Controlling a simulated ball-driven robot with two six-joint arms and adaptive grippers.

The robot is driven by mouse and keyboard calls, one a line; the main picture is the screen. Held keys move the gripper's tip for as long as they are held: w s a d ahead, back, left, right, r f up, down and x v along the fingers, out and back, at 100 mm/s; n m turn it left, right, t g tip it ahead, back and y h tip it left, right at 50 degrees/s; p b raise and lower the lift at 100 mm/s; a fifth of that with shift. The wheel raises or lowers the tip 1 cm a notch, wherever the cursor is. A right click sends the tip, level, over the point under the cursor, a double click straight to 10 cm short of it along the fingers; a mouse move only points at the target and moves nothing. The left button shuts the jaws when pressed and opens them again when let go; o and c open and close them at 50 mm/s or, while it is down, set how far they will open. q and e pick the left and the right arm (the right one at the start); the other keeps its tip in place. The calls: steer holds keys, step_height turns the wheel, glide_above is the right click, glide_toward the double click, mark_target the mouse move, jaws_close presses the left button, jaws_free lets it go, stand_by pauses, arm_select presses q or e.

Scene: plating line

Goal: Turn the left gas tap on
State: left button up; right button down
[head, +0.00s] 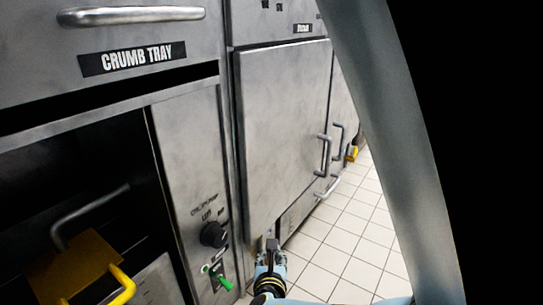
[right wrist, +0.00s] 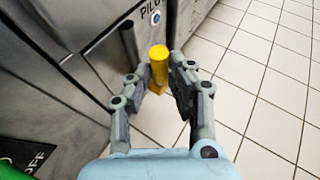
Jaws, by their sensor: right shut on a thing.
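A yellow tap handle (right wrist: 159,66) shows in the right wrist view, beside the steel cabinet front and just above the tiled floor. My right gripper (right wrist: 157,80) has one finger on each side of this handle and is shut on it. In the head view my right gripper (head: 271,246) is low in front of the cabinet, and the handle it holds is hidden there. Another yellow piece (head: 352,154) shows farther along the cabinets at the right. I cannot tell which way the held tap is turned. My left gripper is not in view.
A control panel with a black knob (head: 214,234) and a green switch (head: 224,283) is left of my right gripper. An open bay with a yellow handle (head: 123,284) is farther left. Steel doors (head: 285,130) have protruding bar handles. The tiled floor (head: 345,235) is clear.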

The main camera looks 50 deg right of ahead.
stand_by(0.4)
steer(key=c, duration=1.2)
jaws_free()
steer(key=v, duration=0.7)
steer(key=shift+s+a, duration=0.15)
steer(key=shift+a, duration=0.1)
